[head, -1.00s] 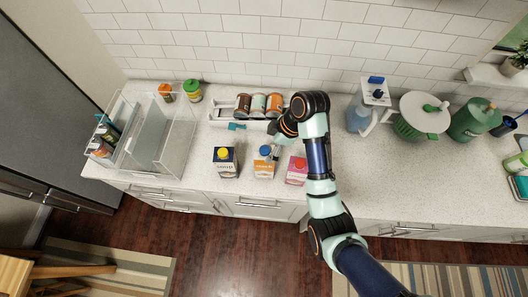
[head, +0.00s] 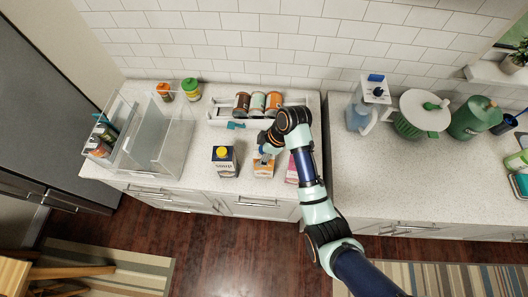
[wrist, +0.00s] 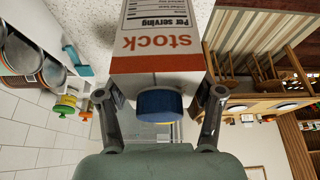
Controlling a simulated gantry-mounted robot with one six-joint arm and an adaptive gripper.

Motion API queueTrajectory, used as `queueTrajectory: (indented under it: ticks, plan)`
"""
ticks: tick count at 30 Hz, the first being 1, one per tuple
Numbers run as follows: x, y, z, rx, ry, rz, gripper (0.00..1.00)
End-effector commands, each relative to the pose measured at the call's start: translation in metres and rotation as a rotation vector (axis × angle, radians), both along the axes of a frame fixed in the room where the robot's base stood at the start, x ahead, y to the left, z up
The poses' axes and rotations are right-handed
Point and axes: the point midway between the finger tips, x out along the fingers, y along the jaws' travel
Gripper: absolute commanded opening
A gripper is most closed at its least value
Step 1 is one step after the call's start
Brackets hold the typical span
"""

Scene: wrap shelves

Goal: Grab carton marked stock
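The carton marked stock (wrist: 158,42) fills the upper middle of the wrist view, with orange lettering on white and a blue cap (wrist: 158,105) towards me. In the head view it appears to be the middle, white and orange carton (head: 263,171), its top partly hidden by my gripper (head: 266,153). In the wrist view my gripper (wrist: 160,110) is open, with one finger on each side of the carton's capped end. I cannot tell whether either finger touches it.
A dark carton with a yellow cap (head: 224,163) stands close on the left, and a pink carton (head: 292,170) on the right, partly behind my arm. Behind is a white rack (head: 222,113) with several cans. A clear bin (head: 174,150) stands left.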

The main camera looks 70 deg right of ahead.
Motion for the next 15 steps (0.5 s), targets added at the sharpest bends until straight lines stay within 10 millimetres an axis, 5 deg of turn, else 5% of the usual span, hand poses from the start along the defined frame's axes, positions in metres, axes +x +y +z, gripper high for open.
queueTrajectory:
  ticks: [10,15]
  plan:
    - [0.0000,0.0000,0.0003,0.000,0.000,0.000,0.02]
    - [0.0006,-0.0006,0.0017,-0.002,-0.003,0.000,0.00]
